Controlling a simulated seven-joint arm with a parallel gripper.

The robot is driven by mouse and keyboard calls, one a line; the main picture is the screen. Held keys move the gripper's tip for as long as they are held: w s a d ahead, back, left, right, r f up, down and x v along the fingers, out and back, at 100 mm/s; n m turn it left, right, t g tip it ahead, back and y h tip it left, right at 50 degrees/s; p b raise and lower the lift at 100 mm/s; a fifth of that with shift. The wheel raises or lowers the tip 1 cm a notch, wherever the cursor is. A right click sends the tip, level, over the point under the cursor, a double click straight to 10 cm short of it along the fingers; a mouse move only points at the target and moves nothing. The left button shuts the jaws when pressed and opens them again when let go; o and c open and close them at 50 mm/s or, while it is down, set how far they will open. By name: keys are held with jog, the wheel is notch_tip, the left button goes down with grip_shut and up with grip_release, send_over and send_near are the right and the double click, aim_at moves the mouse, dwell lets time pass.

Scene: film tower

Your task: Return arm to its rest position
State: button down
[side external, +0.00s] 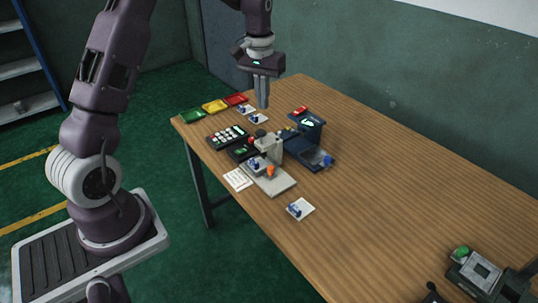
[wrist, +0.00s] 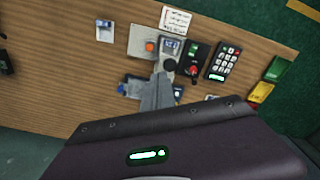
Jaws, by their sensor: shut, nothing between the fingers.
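My gripper (side external: 262,104) hangs above the far end of the wooden table, fingers pointing down. It is shut and empty. In the wrist view its closed fingers (wrist: 157,98) cover part of the devices below. My arm reaches over the table from the left in the side view.
Below stand a beige device on a grey plate (side external: 273,186), a dark blue device (side external: 311,129) and a keypad (side external: 226,136). Green (side external: 193,116), yellow (side external: 215,105) and red (side external: 236,99) trays line the far end. A white card (side external: 299,208) lies nearer. The table's right middle (side external: 390,190) is clear.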

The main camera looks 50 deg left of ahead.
jog(key=s+d+r+m+t, duration=0.3)
jog(key=s+d+r, duration=0.9)
jog(key=s+r, duration=0.1)
jog(key=s+d+m+t, duration=0.1)
jog(key=s+d, duration=0.2)
jog(key=s, duration=0.4)
jog(key=s+d+f+m+t, duration=0.1)
jog(key=s+d, duration=0.1)
jog(key=s, duration=0.6)
jog(key=shift+s+d, duration=0.25)
jog(key=shift+d, duration=0.15)
